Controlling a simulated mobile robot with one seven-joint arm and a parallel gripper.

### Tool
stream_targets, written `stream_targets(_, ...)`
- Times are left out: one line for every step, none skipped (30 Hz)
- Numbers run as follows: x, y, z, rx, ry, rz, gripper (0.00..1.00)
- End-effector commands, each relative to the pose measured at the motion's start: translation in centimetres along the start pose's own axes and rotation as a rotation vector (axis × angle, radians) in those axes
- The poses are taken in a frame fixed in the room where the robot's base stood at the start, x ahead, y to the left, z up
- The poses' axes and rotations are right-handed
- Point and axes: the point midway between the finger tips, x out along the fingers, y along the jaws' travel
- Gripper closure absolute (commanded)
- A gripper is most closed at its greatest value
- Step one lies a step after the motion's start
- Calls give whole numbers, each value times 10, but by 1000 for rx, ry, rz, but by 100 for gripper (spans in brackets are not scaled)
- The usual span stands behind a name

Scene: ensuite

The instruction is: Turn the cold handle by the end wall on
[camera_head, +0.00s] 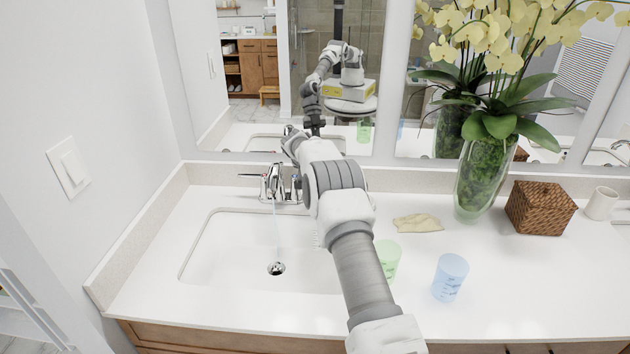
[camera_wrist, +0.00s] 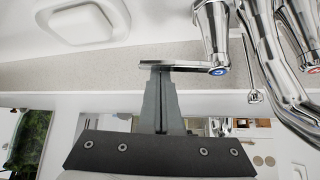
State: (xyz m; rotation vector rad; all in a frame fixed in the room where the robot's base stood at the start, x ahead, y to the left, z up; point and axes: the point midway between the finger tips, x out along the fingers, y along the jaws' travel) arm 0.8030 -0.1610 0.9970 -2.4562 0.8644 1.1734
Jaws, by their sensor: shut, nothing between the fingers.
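The chrome faucet (camera_head: 274,184) stands behind the left basin, near the left wall. A pale stream of water (camera_head: 277,228) falls from its spout toward the drain. The left lever (camera_head: 250,176) points left. In the wrist view the cold handle (camera_wrist: 211,30) has a blue mark, and its flat lever (camera_wrist: 185,67) points left. My gripper (camera_wrist: 157,70) is shut and empty, its tips at the free end of that lever. They look touching, but I cannot tell for sure. In the head view my arm hides the gripper and most of this handle.
A green cup (camera_head: 388,258) and a blue cup (camera_head: 450,277) stand right of the basin (camera_head: 215,245). The mirror (camera_head: 250,110) rises close behind the faucet.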

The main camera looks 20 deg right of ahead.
Motion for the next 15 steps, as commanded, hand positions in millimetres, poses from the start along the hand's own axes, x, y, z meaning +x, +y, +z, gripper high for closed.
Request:
stream_targets(3,-2,6,17,3,14,100)
stream_targets(2,-1,6,27,3,23,100)
stream_targets(1,-1,8,39,3,31,100)
stream_targets(0,0,8,45,3,36,100)
stream_targets(-2,0,9,48,3,38,100)
stream_targets(-4,-1,9,51,3,38,100)
stream_targets(-4,0,10,51,2,38,100)
stream_targets(-5,0,11,51,2,39,100)
stream_targets(-6,0,11,51,2,39,100)
stream_targets(-7,0,11,51,2,39,100)
stream_targets(-8,0,10,51,2,39,100)
stream_targets(-8,0,10,51,2,39,100)
stream_targets(-9,1,10,51,2,38,100)
stream_targets(-9,1,10,51,1,38,100)
stream_targets(-9,1,10,51,1,38,100)
